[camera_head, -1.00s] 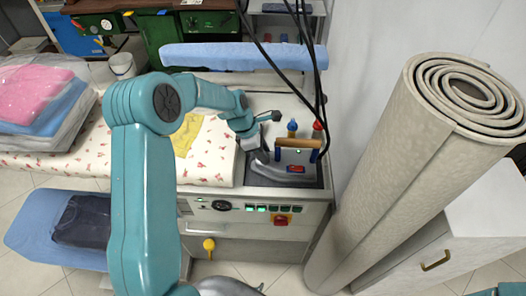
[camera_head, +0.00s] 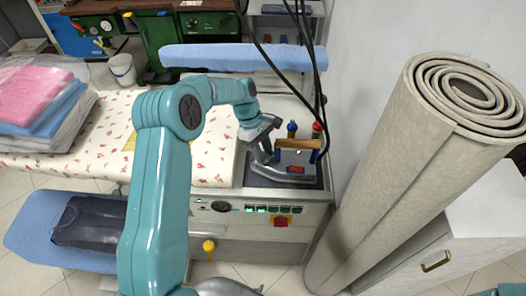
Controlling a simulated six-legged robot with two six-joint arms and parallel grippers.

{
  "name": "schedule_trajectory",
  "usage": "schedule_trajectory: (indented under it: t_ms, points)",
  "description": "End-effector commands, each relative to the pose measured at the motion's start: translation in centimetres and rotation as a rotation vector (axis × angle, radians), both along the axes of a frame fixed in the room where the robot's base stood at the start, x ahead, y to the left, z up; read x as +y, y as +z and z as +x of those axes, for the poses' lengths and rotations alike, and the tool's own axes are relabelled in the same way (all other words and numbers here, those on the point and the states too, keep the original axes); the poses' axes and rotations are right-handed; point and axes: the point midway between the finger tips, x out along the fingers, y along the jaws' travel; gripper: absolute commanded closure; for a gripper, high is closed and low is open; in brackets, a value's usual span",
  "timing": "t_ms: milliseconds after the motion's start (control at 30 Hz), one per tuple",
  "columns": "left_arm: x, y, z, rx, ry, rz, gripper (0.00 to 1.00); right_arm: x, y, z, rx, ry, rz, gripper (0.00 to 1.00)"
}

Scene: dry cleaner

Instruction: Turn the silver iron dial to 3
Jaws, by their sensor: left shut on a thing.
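The silver iron (camera_head: 302,177) sits on the dark rest at the right end of the ironing table. It has a wooden handle (camera_head: 298,143) on blue posts and a red patch on its body. My left gripper (camera_head: 267,152) is at the iron's left end, beside the handle. It is shut on a small part there, which appears to be the iron's dial. The fingers hide most of that part, and no numbers on it are readable. My right gripper is not in view; only a bit of teal arm shows at the bottom right corner.
Blue (camera_head: 292,127) and red (camera_head: 317,128) fittings stand behind the handle. Black cables (camera_head: 314,60) hang close by. A rolled carpet (camera_head: 400,170) stands to the right. A control panel (camera_head: 260,208) is on the table front. Bagged folded laundry (camera_head: 40,100) lies at the left.

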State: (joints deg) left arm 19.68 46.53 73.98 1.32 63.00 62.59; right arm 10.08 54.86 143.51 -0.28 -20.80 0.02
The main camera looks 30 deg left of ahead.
Motion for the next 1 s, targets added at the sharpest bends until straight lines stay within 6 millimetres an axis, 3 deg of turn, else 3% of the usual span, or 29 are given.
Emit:
schedule_trajectory:
  t_ms: [667,700,767,1000]
  points:
    - [-0.03,-0.06,0.03,0.0,-0.064,0.0,0.99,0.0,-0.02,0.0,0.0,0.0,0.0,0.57]
    - [-0.02,-0.07,0.03,0.0,-0.064,0.0,0.62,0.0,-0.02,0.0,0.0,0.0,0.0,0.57]
    - [-0.02,-0.06,0.03,0.0,-0.064,0.0,0.44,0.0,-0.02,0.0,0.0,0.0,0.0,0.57]
    - [-0.01,-0.03,0.04,0.0,-0.063,0.0,0.44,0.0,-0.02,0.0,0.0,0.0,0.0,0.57]
